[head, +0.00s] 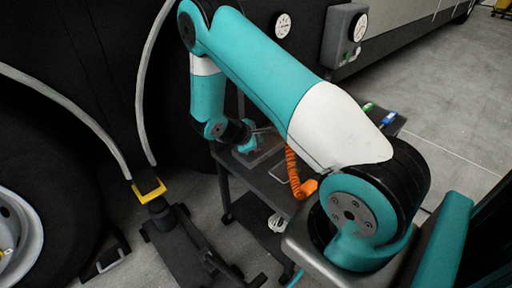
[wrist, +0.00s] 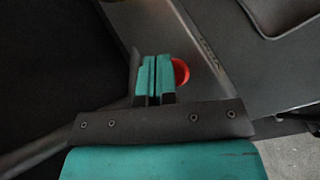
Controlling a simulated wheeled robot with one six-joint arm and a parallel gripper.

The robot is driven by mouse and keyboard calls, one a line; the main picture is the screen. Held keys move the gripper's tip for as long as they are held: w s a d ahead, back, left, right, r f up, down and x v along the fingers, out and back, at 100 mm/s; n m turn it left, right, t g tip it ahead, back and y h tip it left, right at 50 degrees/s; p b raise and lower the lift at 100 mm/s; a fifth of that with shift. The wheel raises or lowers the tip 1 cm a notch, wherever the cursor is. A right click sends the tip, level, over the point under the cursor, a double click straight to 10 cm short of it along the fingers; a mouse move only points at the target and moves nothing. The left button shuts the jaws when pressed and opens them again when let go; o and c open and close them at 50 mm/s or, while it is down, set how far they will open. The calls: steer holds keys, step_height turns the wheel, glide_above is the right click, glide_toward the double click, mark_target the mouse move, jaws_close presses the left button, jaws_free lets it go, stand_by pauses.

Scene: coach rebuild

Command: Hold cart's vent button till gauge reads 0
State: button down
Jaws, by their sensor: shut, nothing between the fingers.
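My gripper (head: 262,131) reaches down over the dark cart (head: 226,158), low at its left part, and is partly hidden by my own arm in the head view. In the wrist view my gripper (wrist: 152,66) is shut with its teal fingers together and empty. A red round part (wrist: 182,72), perhaps the vent button, shows just right of the fingertips and is partly covered by them. I cannot tell whether they touch it. A round white gauge (head: 283,26) shows on the dark surface behind my arm; its reading is too small to tell.
A grey box with a second dial (head: 360,27) and small buttons is at the top right. An orange coiled hose (head: 292,170) hangs at the cart. Green (head: 368,107) and blue (head: 389,118) items lie right of my arm. A jack (head: 172,225) and wheel stand left. Floor at right is clear.

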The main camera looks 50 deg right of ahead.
steer(key=shift+f, duration=0.5)
steer(key=shift+r, duration=0.1)
stand_by(3.5)
steer(key=shift+r+p, duration=0.75)
steer(key=shift+r, duration=0.1)
step_height(320, 180, up, 5)
steer(key=p, duration=0.4)
steer(key=shift+r+p, duration=0.1)
steer(key=shift+p, duration=0.25)
steer(key=shift+s, duration=0.1)
stand_by(0.7)
